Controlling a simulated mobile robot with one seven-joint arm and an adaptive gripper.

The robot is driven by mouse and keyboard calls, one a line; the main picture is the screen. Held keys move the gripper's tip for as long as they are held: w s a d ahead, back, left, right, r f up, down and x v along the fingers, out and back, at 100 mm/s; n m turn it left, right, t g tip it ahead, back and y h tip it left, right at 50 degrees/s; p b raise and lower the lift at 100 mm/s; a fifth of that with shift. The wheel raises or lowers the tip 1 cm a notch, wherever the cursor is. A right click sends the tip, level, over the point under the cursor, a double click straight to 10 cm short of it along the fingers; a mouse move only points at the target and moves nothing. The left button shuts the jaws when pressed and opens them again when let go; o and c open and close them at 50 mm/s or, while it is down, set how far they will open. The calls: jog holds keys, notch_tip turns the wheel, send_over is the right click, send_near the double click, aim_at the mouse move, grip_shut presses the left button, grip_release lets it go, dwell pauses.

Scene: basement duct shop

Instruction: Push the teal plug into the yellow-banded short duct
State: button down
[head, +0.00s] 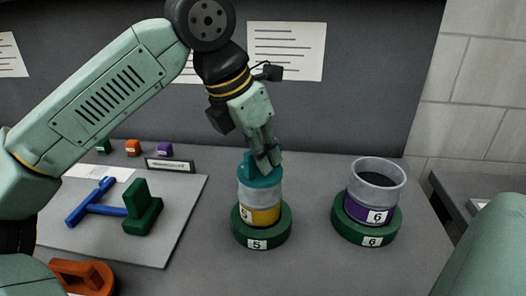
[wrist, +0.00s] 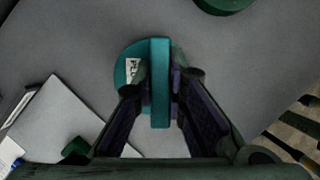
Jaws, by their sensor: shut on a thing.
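The yellow-banded short duct (head: 262,204) stands upright in a green base marked 5, with a 5 label on its band. The teal plug (head: 258,178) sits at the duct's top opening, its disc at the rim. How deep it sits inside cannot be told. My gripper (head: 268,160) points down from above and is shut on the plug's upright handle. In the wrist view the plug's teal handle bar (wrist: 160,85) stands between the two fingers, over the round teal disc. The plug hides the duct in the wrist view.
A purple-banded duct (head: 376,192), open at the top, stands in a green base marked 6 to the right. A grey board (head: 170,225) at left carries a blue T-shaped piece (head: 95,203) and a green block (head: 142,210). An orange piece (head: 85,275) lies at front left.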

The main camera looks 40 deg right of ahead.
jog(key=c, duration=1.5)
grip_release()
jog(key=shift+c, duration=0.2)
jog(key=v, duration=1.2)
jog(key=shift+r, duration=0.1)
